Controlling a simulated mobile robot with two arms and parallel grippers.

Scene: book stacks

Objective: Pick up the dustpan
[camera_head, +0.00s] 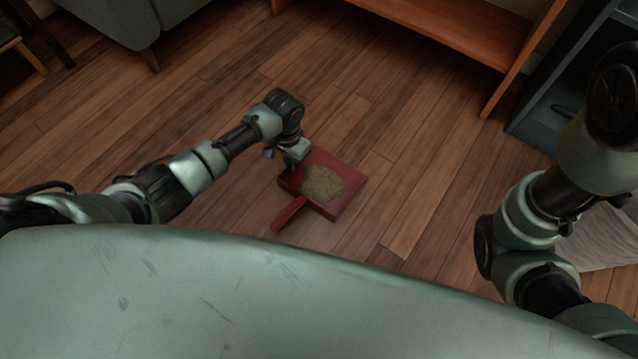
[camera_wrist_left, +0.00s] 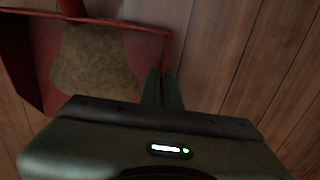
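The red dustpan (camera_head: 345,206) lies on the wooden floor in the middle of the head view, with its handle (camera_head: 289,213) pointing toward my body. A heap of tan debris (camera_head: 323,183) is in it. My left gripper (camera_head: 291,163) is at the dustpan's left side edge. In the left wrist view, the dustpan (camera_wrist_left: 150,40) fills the upper left. The left gripper's fingers (camera_wrist_left: 162,88) are close together there, with the dustpan's side wall running down between them. Whether the dustpan is clear of the floor cannot be told. My right gripper is not in view.
A wooden shelf unit (camera_head: 455,35) stands at the back right, beside a dark cabinet (camera_head: 560,100). A grey-green upholstered seat (camera_head: 120,22) is at the upper left. A pale woven object (camera_head: 605,238) is partly hidden behind my right arm. The floor around the dustpan is clear.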

